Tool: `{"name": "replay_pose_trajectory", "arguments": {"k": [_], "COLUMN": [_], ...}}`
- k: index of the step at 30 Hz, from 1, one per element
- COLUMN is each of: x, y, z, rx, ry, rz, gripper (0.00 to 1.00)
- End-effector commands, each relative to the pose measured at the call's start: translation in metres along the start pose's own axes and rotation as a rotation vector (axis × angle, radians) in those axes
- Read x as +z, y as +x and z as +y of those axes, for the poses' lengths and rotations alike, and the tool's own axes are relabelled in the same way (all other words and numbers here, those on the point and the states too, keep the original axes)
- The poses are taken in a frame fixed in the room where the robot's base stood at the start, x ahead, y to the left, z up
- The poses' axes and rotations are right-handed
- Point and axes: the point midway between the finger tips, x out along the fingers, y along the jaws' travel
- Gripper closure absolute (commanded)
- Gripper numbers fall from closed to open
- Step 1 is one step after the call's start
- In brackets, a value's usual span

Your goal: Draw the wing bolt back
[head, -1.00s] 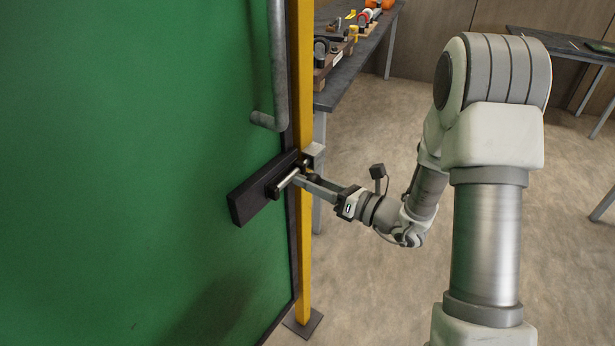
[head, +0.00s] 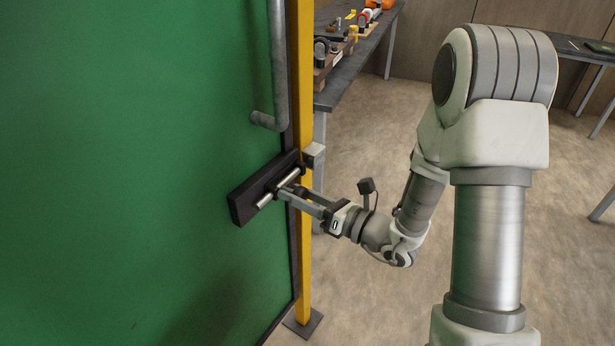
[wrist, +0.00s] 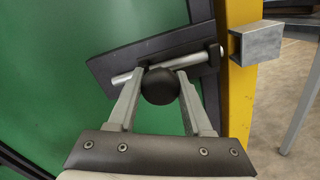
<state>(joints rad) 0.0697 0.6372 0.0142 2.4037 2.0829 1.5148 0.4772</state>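The wing bolt is a bright steel rod (head: 264,201) in a black backing plate (head: 240,208) on the green panel. It also shows in the wrist view (wrist: 122,78), with a round black knob (wrist: 160,88) on it. The rod's right end is at the plate's edge, with a gap to the grey steel keeper block (wrist: 258,43) on the yellow post. My gripper (wrist: 161,75) has one finger on each side of the knob, both seeming to touch it. In the head view my gripper (head: 284,191) sits at the rod and its fingers hide the knob.
The yellow post (head: 305,250) stands right of the panel. A grey bent handle (head: 279,80) is above the plate. A dark bench (head: 350,75) with several items stands behind the post. The floor (head: 370,290) right of the post is clear.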

Motion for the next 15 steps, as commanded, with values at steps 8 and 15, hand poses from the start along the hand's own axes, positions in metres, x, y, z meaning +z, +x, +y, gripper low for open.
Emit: {"name": "replay_pose_trajectory", "arguments": {"k": [8,15], "x": [0.0003,0.0003], "y": [0.0002,-0.0036], "z": [-0.0004,-0.001], "rx": [0.001,-0.001], "ry": [-0.001,-0.001], "rz": [0.0,0.0], "gripper": [0.21,0.21]}}
